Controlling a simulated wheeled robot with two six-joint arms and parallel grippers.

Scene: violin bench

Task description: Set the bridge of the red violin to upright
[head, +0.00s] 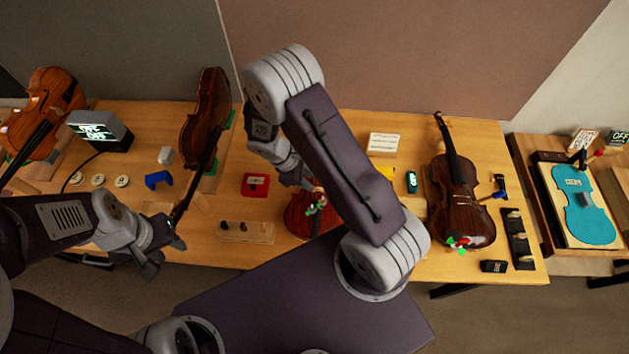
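The red violin (298,214) lies on the bench in the middle of the head view. My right arm crosses in front of it and hides much of its body and neck. Small green and white marks (317,205) show on its top. I cannot make out its bridge or how it stands. My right wrist (290,168) is just above and left of the violin's visible part; the fingertips are hidden behind my arm. My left gripper (165,257) is at the bench's front edge, left of the violin, with its fingers apart and nothing visible between them.
A dark brown violin (455,205) lies at the right, and others stand at the left. A red box (255,185) and a wooden block with pegs (246,232) are left of the red violin. A blue clamp (158,180) lies further left. A teal violin plate (583,210) is far right.

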